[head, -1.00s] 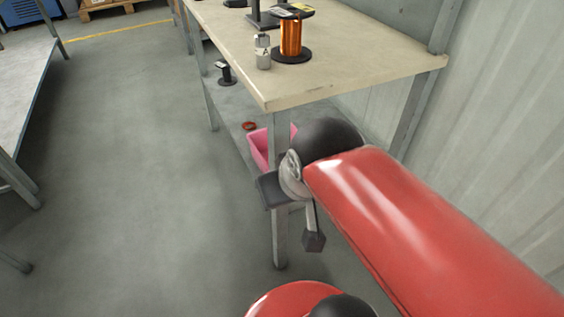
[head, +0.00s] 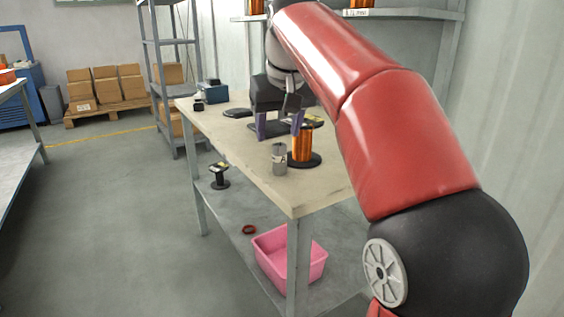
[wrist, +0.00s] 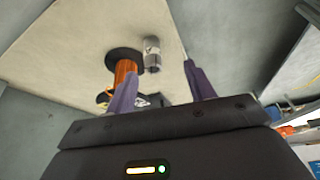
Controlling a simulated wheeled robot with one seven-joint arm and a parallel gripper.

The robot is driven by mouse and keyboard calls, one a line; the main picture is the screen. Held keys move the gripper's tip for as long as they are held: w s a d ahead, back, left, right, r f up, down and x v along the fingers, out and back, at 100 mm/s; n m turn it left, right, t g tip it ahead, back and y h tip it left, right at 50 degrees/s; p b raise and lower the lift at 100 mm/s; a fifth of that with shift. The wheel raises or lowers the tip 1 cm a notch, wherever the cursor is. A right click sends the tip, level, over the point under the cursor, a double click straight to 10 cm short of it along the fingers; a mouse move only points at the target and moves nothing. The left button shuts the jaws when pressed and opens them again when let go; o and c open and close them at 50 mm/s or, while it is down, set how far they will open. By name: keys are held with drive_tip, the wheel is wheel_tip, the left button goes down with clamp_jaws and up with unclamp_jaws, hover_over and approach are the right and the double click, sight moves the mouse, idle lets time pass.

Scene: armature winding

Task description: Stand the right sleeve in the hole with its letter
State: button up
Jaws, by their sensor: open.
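A small grey metal sleeve (head: 279,158) stands upright on the beige table (head: 235,152), beside a copper wire spool. It carries a dark letter mark, too small to read now. It also shows in the wrist view (wrist: 152,54), near the table edge. My gripper (head: 279,124) is open and empty, its two purple fingers pointing down behind and above the sleeve, apart from it. In the wrist view my gripper (wrist: 160,72) shows both fingers spread. No lettered hole can be made out; a dark stand behind my gripper is partly hidden.
The copper spool (head: 303,146) on a black base stands right beside the sleeve. Dark small items lie toward the table's far end. A pink bin (head: 285,262), a red ring (head: 249,229) and a black spool (head: 219,175) sit on the lower shelf. The table's near left is clear.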

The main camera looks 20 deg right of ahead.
sight(281, 146)
drive_tip(key=x, duration=0.2)
drive_tip(key=d+b+x, duration=0.1)
drive_tip(key=x, duration=0.2)
drive_tip(key=w+b+x, duration=0.1)
drive_tip(key=x, duration=0.1)
drive_tip(key=shift+w+d+f, duration=0.1)
drive_tip(key=shift+w+d, duration=0.05)
drive_tip(key=shift+d, duration=0.05)
drive_tip(key=c, duration=1.2)
drive_tip(key=shift+o, duration=0.2)
